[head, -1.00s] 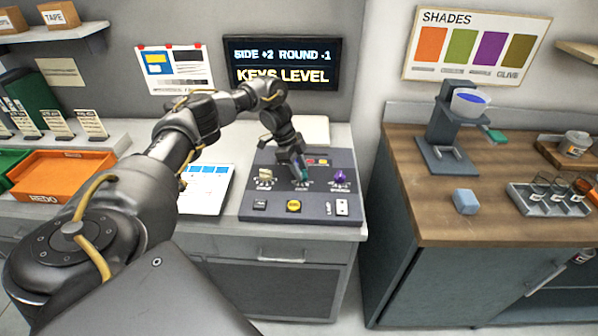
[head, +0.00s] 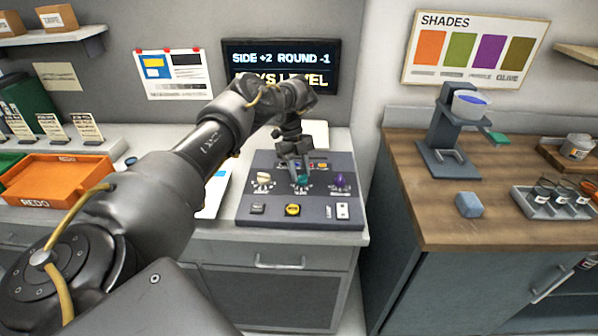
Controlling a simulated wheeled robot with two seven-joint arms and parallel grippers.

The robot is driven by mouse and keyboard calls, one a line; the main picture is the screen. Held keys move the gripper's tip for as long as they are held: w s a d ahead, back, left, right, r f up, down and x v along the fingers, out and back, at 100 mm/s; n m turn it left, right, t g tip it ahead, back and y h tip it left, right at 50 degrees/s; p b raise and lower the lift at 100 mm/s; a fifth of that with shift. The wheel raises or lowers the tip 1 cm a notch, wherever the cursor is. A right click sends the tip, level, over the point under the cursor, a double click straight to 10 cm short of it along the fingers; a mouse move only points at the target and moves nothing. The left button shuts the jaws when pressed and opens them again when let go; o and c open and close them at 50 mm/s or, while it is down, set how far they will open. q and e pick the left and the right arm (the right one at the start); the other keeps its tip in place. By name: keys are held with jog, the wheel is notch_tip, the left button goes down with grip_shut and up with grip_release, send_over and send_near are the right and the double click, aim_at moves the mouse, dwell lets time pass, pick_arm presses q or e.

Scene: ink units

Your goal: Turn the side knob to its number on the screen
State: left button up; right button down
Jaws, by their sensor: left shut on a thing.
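The control panel (head: 272,208) lies on the grey counter. It carries a cream knob (head: 263,179) on the left, a teal knob (head: 302,182) in the middle and a purple knob (head: 341,180) on the right. The small labels below them are too small to read. My left gripper (head: 301,174) points down at the teal knob and is shut on it. The screen (head: 262,58) reads "SIDE +2 ROUND -1", with a second line ending in "LEVEL" partly hidden by my arm. My right gripper is out of view.
A black button (head: 258,209), a yellow button (head: 292,210) and a white switch (head: 343,211) line the panel's front. An orange REDO tray (head: 60,180) sits at left. A wooden bench (head: 430,215) with a stand and a blue block (head: 468,204) is at right.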

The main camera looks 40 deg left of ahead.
pick_arm(q)
jog(key=shift+d+m, duration=0.1)
jog(key=shift+m, duration=0.4)
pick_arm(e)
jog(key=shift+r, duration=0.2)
pick_arm(q)
jog(key=o, duration=1)
